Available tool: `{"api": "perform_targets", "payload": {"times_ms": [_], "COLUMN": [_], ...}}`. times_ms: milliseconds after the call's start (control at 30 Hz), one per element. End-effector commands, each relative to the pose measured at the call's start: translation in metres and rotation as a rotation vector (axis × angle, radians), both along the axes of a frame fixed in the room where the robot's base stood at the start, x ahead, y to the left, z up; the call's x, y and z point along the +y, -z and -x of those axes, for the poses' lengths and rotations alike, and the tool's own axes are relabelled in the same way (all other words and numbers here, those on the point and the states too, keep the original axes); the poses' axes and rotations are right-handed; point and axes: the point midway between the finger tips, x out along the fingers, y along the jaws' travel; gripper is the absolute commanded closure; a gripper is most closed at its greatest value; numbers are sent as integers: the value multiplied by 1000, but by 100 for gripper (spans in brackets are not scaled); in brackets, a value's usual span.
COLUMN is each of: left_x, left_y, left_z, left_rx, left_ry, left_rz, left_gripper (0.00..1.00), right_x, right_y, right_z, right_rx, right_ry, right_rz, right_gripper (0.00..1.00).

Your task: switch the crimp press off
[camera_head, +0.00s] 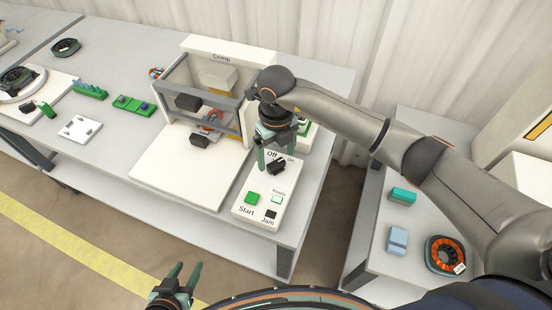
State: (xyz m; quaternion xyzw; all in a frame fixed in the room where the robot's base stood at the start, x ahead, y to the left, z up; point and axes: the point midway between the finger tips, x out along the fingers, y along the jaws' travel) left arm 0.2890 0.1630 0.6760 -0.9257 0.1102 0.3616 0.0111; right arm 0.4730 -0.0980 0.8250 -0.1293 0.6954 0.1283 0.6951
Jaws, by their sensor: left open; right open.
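The crimp press (217,57), a white machine labelled "Crimp" with a grey frame, stands on the left table. Its white control box (240,210) is at the table's right front. The box has a black rotary switch (277,167) between the labels "Off" and "On", a green Start button (252,198), a lit Ready lamp (276,199) and a black Jam mark (270,215). My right gripper (273,160) is open, pointing down at the switch; I cannot tell whether it touches it. My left gripper (182,276) is open and empty, low in front of the table.
Left of the press are a green block (133,106), a white plate with pegs (80,129) and a black ring (66,47). The right table (372,262) holds a teal block (403,195), a blue block (397,239) and an orange-wound ring (445,254). A gap separates the tables.

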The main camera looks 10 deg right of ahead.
Motion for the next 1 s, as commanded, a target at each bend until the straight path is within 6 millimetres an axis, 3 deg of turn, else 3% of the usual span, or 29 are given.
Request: {"api": "perform_targets", "payload": {"times_ms": [200, 567, 1000], "left_x": [0, 1, 1], "left_y": [2, 2, 2], "left_z": [1, 1, 1], "left_rx": [2, 4, 4], "left_ry": [0, -1, -1], "left_rz": [0, -2, -3], "left_gripper": [50, 50, 50], "right_x": [1, 1, 1], "right_y": [24, 28, 27], "right_z": [1, 0, 0], "right_rx": [2, -1, -1], "right_ry": [-1, -1, -1], "right_rz": [-2, -1, -1], "right_gripper": [10, 11, 61]}}
